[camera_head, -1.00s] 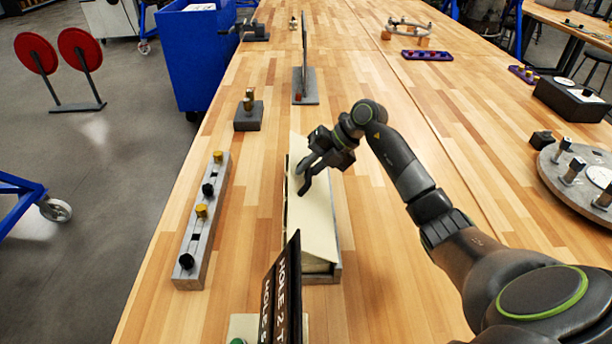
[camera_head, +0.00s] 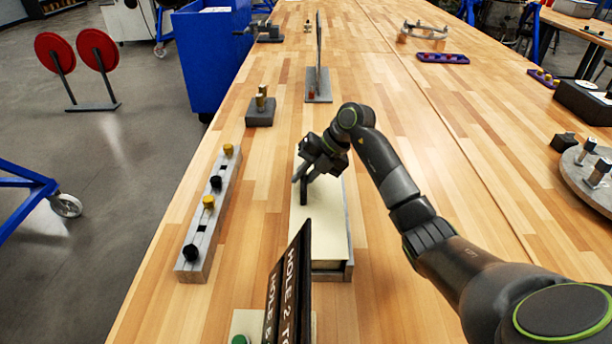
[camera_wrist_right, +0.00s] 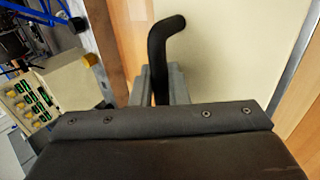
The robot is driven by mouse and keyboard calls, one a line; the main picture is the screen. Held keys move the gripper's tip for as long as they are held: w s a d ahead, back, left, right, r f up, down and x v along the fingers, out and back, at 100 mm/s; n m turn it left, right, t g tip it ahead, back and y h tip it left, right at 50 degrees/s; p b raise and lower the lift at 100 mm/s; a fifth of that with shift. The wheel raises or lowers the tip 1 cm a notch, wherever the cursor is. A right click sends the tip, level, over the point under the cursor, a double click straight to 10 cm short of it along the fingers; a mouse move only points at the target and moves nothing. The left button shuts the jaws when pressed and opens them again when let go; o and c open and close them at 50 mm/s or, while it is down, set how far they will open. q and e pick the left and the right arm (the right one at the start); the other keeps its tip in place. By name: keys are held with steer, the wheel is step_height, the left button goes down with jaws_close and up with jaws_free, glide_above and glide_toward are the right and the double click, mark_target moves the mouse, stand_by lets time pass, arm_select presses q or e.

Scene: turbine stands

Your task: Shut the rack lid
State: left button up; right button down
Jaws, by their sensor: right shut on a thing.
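The rack (camera_head: 348,268) is a long grey box on the bench. Its cream lid (camera_head: 322,232) lies flat or nearly flat over it; the small gap along its edges is too small to judge. My right gripper (camera_head: 306,176) is over the lid's left side. It is shut on a black bent bar (camera_head: 304,192), whose lower end is at the lid. In the right wrist view the bar (camera_wrist_right: 162,60) rises between the jaws and bends right, with the cream lid (camera_wrist_right: 235,50) behind. I cannot tell whether the bar is fixed to the lid. My left gripper is out of view.
A black lettered sign (camera_head: 289,290) stands close in front of the rack. A grey bar with gold and black knobs (camera_head: 209,215) lies to its left. A small dark block (camera_head: 260,112) and an upright panel (camera_head: 319,75) stand behind.

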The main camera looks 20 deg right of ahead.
stand_by(0.4)
steer(key=c, duration=1.5)
jaws_free()
steer(key=shift+a, duration=0.15)
steer(key=shift+f, duration=0.1)
steer(key=b+v, duration=0.3)
steer(key=v, duration=1.4)
steer(key=shift+r, duration=0.3)
